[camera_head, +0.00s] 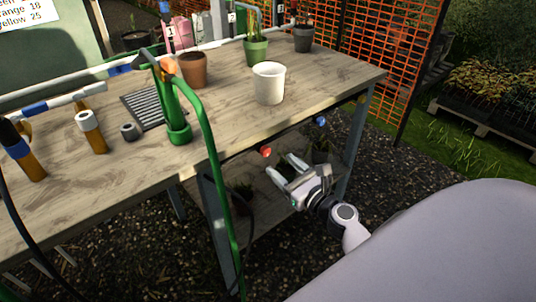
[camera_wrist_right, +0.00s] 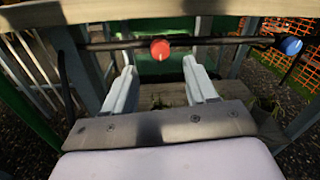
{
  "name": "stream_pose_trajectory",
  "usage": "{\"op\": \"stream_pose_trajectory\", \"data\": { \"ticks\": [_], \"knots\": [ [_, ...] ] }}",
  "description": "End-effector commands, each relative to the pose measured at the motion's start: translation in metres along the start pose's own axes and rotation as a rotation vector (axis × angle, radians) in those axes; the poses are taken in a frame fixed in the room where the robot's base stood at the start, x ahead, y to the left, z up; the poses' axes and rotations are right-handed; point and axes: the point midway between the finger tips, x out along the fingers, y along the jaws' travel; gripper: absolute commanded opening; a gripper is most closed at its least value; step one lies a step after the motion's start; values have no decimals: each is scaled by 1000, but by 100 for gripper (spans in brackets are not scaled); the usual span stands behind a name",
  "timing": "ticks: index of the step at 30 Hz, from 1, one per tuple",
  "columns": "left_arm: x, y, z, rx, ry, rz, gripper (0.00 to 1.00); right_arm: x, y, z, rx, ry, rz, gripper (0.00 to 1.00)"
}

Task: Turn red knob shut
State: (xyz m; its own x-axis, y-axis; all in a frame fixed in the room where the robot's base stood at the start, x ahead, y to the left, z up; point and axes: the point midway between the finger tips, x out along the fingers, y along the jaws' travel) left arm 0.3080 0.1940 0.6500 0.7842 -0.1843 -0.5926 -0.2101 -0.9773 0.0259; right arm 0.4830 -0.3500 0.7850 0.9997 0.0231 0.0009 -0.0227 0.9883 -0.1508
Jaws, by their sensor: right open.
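The red knob (camera_head: 266,152) sits on a dark pipe below the front edge of the wooden table. In the right wrist view the red knob (camera_wrist_right: 160,50) shows between and beyond the fingertips, apart from them. My right gripper (camera_head: 282,172) is open and empty, under the table edge, a little below and right of the red knob in the head view. Its two pale fingers also show in the right wrist view (camera_wrist_right: 160,75). My left gripper is not in view.
A blue knob (camera_head: 320,121) sits farther right on the same pipe (camera_wrist_right: 220,41). The tabletop (camera_head: 325,85) overhangs the knobs. A green hose (camera_head: 222,185) hangs to the left. A lower shelf (camera_head: 262,215) holds plants, and a table leg (camera_head: 354,140) stands at right.

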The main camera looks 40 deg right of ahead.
Motion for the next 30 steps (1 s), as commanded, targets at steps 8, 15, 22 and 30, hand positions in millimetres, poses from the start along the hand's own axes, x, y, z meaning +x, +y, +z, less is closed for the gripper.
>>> {"op": "stream_pose_trajectory", "data": {
  "ticks": [8,15,22,30],
  "knots": [
    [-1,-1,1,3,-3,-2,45,39,0,2,-3,-1,1,57],
    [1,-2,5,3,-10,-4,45,58,0,1,-6,0,1,57],
    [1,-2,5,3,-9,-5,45,60,0,0,-6,1,1,57],
    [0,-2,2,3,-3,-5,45,60,0,0,-6,1,1,2]
  ]
}}
